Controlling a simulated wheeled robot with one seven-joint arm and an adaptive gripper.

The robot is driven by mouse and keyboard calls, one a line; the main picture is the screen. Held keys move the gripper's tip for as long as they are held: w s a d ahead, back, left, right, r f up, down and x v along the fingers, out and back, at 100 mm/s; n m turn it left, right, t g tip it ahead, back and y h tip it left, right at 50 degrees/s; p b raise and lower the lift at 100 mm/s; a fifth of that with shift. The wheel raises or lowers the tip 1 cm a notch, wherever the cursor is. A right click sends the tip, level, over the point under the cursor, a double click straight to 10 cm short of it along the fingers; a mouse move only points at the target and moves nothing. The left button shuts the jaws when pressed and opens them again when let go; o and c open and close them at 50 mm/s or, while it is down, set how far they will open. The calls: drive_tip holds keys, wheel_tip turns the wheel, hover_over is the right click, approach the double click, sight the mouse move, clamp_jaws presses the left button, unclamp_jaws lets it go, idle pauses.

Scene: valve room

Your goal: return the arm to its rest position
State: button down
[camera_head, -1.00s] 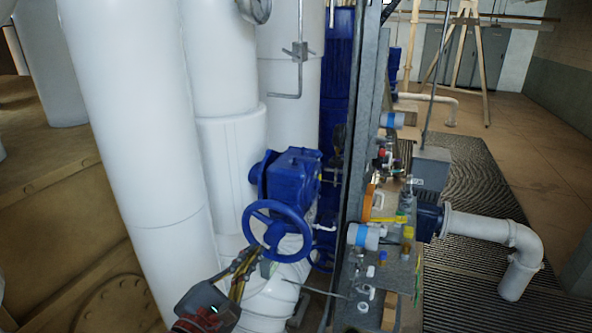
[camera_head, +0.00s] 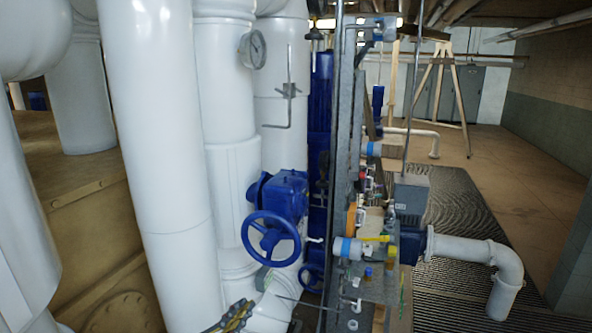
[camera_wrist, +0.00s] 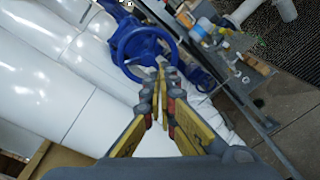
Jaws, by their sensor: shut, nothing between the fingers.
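My gripper (camera_wrist: 161,76) shows in the wrist view with its yellow, grey and red fingers shut together and nothing between them. Its tips overlap the lower part of the blue handwheel (camera_wrist: 144,50) in that picture; I cannot tell the distance. In the head view, only a piece of my gripper (camera_head: 232,318) shows at the bottom edge, below the blue handwheel (camera_head: 271,239). The handwheel sits on a blue valve body (camera_head: 283,194) in front of the white pipes. Most of my arm is out of the head view.
Thick white pipes (camera_head: 160,130) fill the left, with a gauge (camera_head: 253,50). A cluttered metal shelf (camera_head: 380,290) stands right of the valve. A curved white pipe (camera_head: 507,270) is farther right. Open floor (camera_head: 540,185) lies at the back right.

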drive_tip(key=s+d+f+m+g+y+b, duration=0.1)
drive_tip(key=s+d+f+m+g, duration=0.45)
drive_tip(key=d+f, duration=0.25)
drive_tip(key=s+d+f+m+g+y+b, duration=0.1)
drive_tip(key=s+d+f+m+g+b, duration=0.1)
drive_tip(key=s+d+f+m+g, duration=0.55)
drive_tip(key=s+d+m+t+y+b, duration=0.2)
drive_tip(key=s+d+m+y+b, duration=0.1)
drive_tip(key=d+m, duration=0.7)
drive_tip(key=shift+s+d+r+t+y+b, duration=0.3)
drive_tip(key=shift+s+d+b, duration=0.4)
drive_tip(key=shift+d+b, duration=1.2)
drive_tip(key=shift+d+p, duration=0.45)
drive_tip(key=shift+p, duration=0.05)
